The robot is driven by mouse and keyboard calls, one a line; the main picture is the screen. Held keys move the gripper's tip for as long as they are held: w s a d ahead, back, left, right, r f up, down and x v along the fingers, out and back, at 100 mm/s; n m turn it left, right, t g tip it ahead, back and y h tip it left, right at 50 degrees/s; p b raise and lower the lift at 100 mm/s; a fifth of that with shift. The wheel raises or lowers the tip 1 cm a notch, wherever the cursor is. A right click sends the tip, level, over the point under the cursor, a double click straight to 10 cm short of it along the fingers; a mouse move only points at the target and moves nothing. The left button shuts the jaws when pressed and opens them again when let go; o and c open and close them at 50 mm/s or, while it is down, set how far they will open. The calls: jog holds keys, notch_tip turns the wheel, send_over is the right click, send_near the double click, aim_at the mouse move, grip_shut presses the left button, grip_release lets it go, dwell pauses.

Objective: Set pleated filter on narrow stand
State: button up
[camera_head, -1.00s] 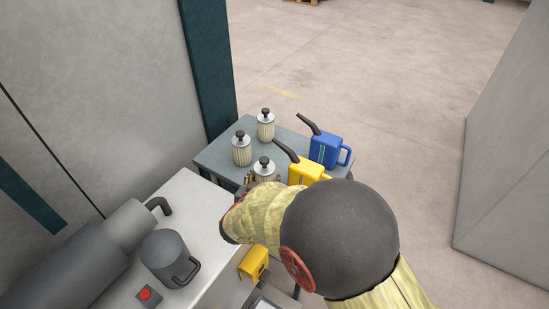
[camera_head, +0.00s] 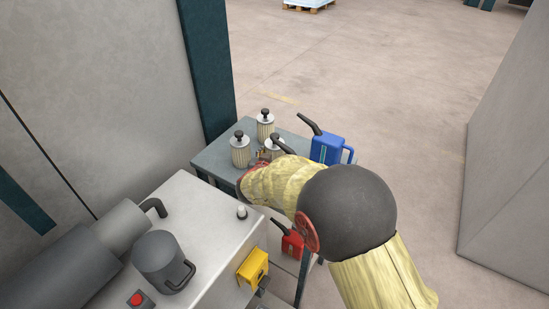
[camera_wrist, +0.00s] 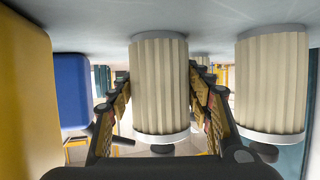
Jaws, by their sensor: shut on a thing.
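Several cream pleated filters with metal caps and black knobs stand on a small grey table (camera_head: 213,158). One stands at the back (camera_head: 265,125) and one at the left (camera_head: 240,152). A third pleated filter (camera_head: 275,146) is partly behind my arm; in the wrist view this filter (camera_wrist: 160,85) sits between the fingers of my gripper (camera_wrist: 163,105), which is shut on it. Its lower end is hidden in the head view, and I cannot tell whether it is clear of the tabletop. Another filter (camera_wrist: 272,80) is close beside it. I cannot identify a separate narrow stand.
A blue can (camera_head: 326,148) stands at the table's right. A yellow can (camera_wrist: 25,90) is close beside my gripper, mostly hidden by my arm in the head view. A red can (camera_head: 292,244) is lower down. A white machine housing (camera_head: 205,225) is in front; open floor lies beyond.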

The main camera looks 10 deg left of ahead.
jog(key=shift+r, duration=0.2)
jog(key=shift+f, duration=0.15)
jog(key=o, duration=1.3)
jog(key=shift+c, duration=0.2)
jog(key=shift+o, duration=0.3)
jog(key=p+v, duration=0.4)
jog(key=v, duration=0.8)
jog(key=shift+s, duration=0.1)
